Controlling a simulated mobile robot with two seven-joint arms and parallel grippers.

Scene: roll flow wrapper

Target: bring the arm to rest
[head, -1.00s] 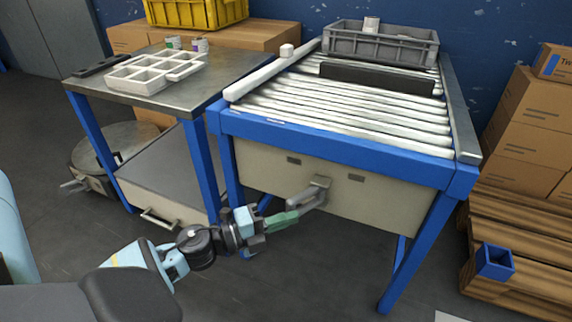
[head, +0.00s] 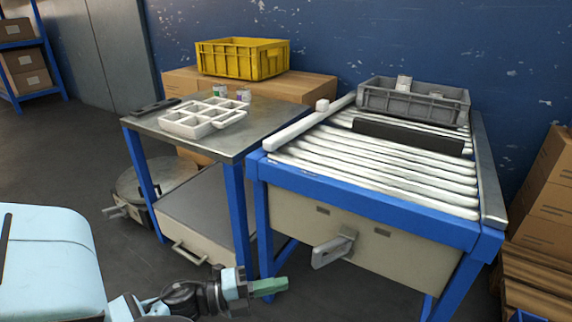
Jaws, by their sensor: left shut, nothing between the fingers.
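My left gripper (head: 270,287), with green fingers, is at the bottom centre of the head view. It is shut and holds nothing. It is in front of the blue-framed roller table (head: 372,211), low and to the left of the grey lever handle (head: 333,249) on that table's beige front panel. The gripper and the handle are apart. My right gripper is not in view.
A metal side table (head: 215,145) with a white divided tray (head: 203,118) stands left of the roller table. A grey crate (head: 412,103) sits on the rollers. A yellow crate (head: 240,60) is behind. Cardboard boxes (head: 545,190) stand at right. Dark floor is open at left.

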